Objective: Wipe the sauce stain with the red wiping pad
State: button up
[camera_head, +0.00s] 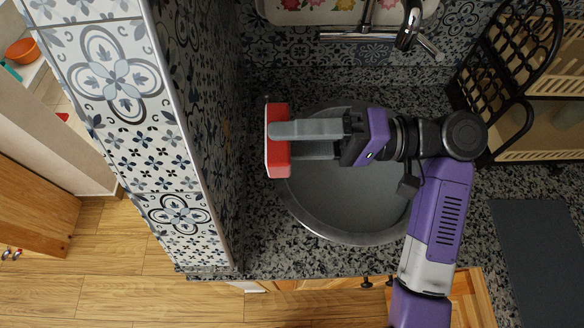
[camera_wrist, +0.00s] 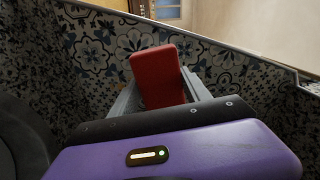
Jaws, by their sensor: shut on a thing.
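A red wiping pad (camera_head: 277,158) is held between the grey fingers of my gripper (camera_head: 285,142), which is shut on it. In the head view the pad is at the left end of the gripper, beside the tiled wall, over the granite counter left of the sink. The pad also shows in the wrist view (camera_wrist: 159,72), upright between the fingers, with the patterned tiles behind it. I cannot tell whether the pad touches the wall.
A round metal sink (camera_head: 345,205) lies under my arm. A tap (camera_head: 408,30) stands at the back. A black dish rack (camera_head: 510,70) stands at the right, and a dark mat (camera_head: 535,250) lies on the counter. The tiled wall (camera_head: 200,120) closes the left side.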

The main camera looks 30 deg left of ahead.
jog(key=b, duration=0.4)
send_near(225, 173)
jog(key=shift+x, duration=2.4)
jog(key=shift+x, duration=0.9)
